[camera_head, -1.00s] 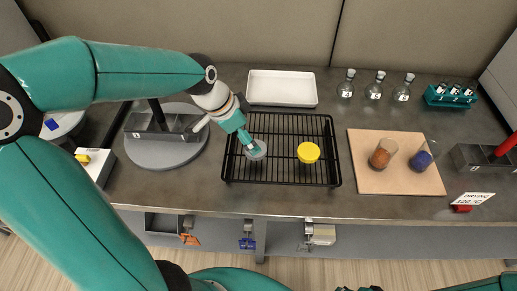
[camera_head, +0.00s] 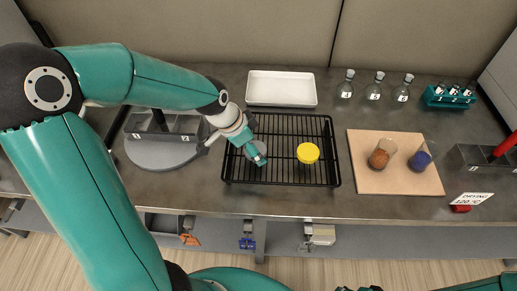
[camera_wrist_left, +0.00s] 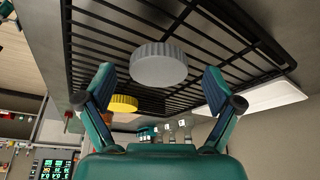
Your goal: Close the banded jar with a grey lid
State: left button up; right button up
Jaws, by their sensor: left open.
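The grey lid (camera_head: 261,147) lies on the black wire rack (camera_head: 285,181), partly hidden by my left gripper in the head view. My left gripper (camera_head: 260,159) is open and close to it. In the left wrist view the ribbed grey lid (camera_wrist_left: 158,65) shows between and beyond the open fingers (camera_wrist_left: 160,88), with no finger visibly on it. Two open jars stand on a wooden board (camera_head: 370,184): one with orange-brown contents (camera_head: 379,159), one with blue contents (camera_head: 420,160). I cannot tell which is banded. Only dark parts, possibly my right gripper (camera_head: 360,289), show at the bottom edge.
A yellow lid (camera_head: 308,153) lies on the rack to the right of the grey lid; it also shows in the left wrist view (camera_wrist_left: 123,103). A white tray (camera_head: 282,88) stands behind the rack. Stoppered flasks (camera_head: 374,90) and a teal vial rack (camera_head: 449,96) stand at the back right.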

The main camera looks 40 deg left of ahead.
pick_arm(q)
jog(key=c, duration=0.8)
jog(key=shift+r, duration=0.15)
notch_tip(320, 180, up, 20)
jog(key=shift+f+p, duration=0.1)
jog(key=shift+p, duration=0.6)
